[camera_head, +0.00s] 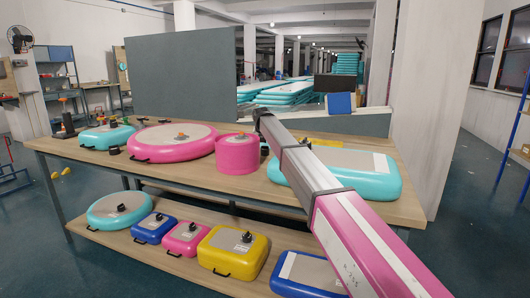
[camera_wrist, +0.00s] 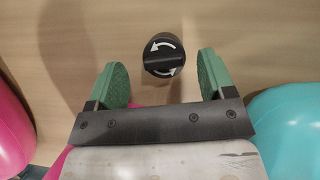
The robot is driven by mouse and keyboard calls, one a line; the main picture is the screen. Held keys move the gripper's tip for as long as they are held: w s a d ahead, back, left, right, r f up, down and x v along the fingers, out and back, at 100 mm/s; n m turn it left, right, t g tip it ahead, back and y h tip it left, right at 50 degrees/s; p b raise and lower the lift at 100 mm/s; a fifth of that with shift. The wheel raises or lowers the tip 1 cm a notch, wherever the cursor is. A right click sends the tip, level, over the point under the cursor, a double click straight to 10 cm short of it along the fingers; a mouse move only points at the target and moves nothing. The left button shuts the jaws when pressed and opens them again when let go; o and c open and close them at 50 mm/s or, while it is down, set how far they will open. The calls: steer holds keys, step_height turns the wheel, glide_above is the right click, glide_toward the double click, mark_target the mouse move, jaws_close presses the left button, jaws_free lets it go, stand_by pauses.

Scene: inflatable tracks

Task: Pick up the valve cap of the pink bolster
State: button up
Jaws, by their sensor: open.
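The pink bolster (camera_head: 237,156) is a short, upright pink cylinder on the table top, with a small orange piece on its top. In the wrist view a round black cap (camera_wrist: 163,42) with white curved arrows stands on the wood. It lies between and slightly beyond the green finger pads of my gripper (camera_wrist: 161,72), which is open, with a gap on both sides. I cannot tell the height between fingers and cap. In the head view my arm reaches over the table beside the bolster, and my fingers are not clear there.
A turquoise inflatable (camera_head: 378,178) lies right of the bolster; it also shows at the right of the wrist view (camera_wrist: 290,120). A wide pink inflatable (camera_head: 150,143) lies to the left. The lower shelf (camera_head: 135,240) holds several inflatables. A grey panel (camera_head: 180,75) stands behind.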

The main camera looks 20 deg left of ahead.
mark_target(265, 148)
steer(key=x, duration=0.3)
steer(key=shift+w+d+f, duration=0.1)
steer(key=shift+w+f, duration=0.15)
steer(key=shift+f, duration=0.05)
steer(key=shift+c, duration=0.3)
steer(key=c, duration=0.9)
steer(key=shift+r, duration=0.15)
